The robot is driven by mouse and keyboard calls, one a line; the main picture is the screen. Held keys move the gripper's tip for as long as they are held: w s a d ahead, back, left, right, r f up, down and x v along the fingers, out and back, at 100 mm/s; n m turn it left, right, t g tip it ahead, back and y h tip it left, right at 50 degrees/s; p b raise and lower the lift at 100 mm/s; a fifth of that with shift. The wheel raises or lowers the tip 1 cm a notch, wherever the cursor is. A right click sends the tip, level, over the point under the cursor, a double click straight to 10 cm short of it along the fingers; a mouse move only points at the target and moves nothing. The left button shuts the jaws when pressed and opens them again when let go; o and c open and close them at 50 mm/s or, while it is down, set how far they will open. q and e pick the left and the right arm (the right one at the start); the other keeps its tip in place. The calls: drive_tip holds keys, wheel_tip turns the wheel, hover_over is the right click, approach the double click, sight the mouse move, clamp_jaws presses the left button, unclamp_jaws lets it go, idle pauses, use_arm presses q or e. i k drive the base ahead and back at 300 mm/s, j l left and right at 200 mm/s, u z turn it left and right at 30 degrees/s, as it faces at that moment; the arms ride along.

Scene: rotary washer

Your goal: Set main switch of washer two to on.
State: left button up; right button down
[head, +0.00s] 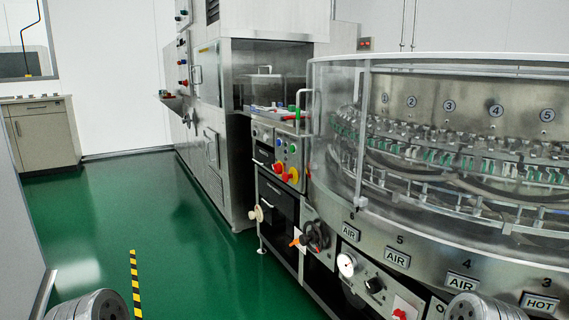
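The rotary washer (420,212) is a large round steel machine with a clear curved guard, filling the right side. A control column (291,153) stands at its left end, with green buttons, a red knob (279,168) and a red-yellow one (293,175). Below is a large black rotary handle (316,235) with an orange lever beside it. The lower panel carries a white round gauge (347,264) and a black knob (374,285). I cannot tell which control is the main switch of washer two, or its setting. Only rounded grey parts of my arms show at the bottom edge; neither gripper shows.
A tall steel cabinet machine (208,130) with side buttons stands behind the washer. A beige cabinet (43,135) is against the far left wall. The green floor (150,220) is open in the middle left, with a yellow-black stripe (135,285) on it.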

sight(277, 168)
drive_tip(key=i+j+z, duration=0.1)
drive_tip(key=i+j, duration=0.6)
drive_tip(key=i, duration=0.05)
